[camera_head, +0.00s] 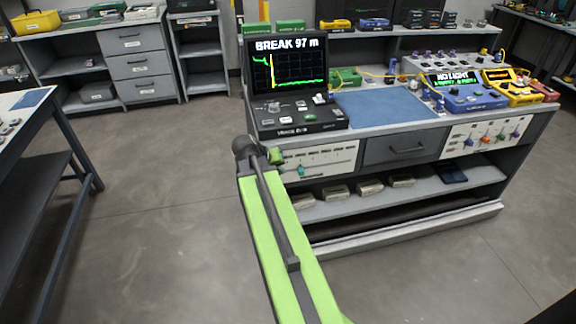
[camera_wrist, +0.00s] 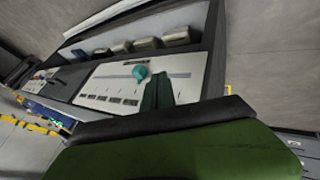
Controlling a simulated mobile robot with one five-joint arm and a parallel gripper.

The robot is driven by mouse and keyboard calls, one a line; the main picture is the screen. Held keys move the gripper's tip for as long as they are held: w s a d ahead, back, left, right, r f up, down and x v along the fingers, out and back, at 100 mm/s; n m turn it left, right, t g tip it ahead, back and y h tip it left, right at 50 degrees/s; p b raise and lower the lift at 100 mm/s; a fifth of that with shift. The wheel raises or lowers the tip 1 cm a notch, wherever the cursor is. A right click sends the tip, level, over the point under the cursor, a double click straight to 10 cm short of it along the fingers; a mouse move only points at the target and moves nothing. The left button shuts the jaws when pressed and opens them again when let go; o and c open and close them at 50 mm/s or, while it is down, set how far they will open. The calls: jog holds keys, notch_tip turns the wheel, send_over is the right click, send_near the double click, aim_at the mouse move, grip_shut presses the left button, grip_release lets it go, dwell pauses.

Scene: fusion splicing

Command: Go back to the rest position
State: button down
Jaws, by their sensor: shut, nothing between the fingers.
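My green arm rises through the middle of the head view. My gripper (camera_head: 276,156) is small there, at the arm's far end, in front of the left part of the workbench. In the wrist view my gripper's dark green fingers (camera_wrist: 158,91) are together with nothing between them. They overlap the white slider panel (camera_wrist: 110,88) in the picture, just beside its teal knob (camera_wrist: 140,72). I cannot tell whether the fingertips touch the panel. The head view also shows the slider panel (camera_head: 325,161) on the bench front, with the teal knob (camera_head: 301,171) near its left end.
A black instrument (camera_head: 290,80) reading "BREAK 97 m" stands on the bench, left of a blue mat (camera_head: 385,105). A blue device (camera_head: 465,94) reads "NO LIGHT". A drawer (camera_head: 400,148) and a shelf of pale boxes sit below. Open floor (camera_head: 150,190) lies left, before another table (camera_head: 45,150).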

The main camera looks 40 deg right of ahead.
jog(key=p+v, duration=0.2)
jog(key=v, duration=0.3)
jog(key=shift+w, duration=0.1)
jog(key=shift+f, duration=0.1)
jog(key=w+a+f+n+t+y, duration=0.15)
jog(key=w+a, duration=0.25)
jog(key=a, duration=0.6)
jog(key=w+a+n+y, duration=0.1)
jog(key=w+a+n, duration=0.15)
jog(key=a, duration=0.65)
jog(key=s+a+f+n+g+y, duration=0.1)
jog(key=s+a+f+y, duration=0.1)
jog(key=a, duration=0.6)
jog(key=s+a+f+n+g+y, duration=0.1)
jog(key=a+n+y, duration=0.1)
jog(key=a, duration=0.7)
notch_tip(320, 180, up, 14)
jog(key=s+p, duration=0.1)
jog(key=p, duration=1.3)
jog(key=shift+s+a+n+y+p, duration=0.3)
jog(key=shift+y+p, duration=0.1)
jog(key=shift+y, duration=0.05)
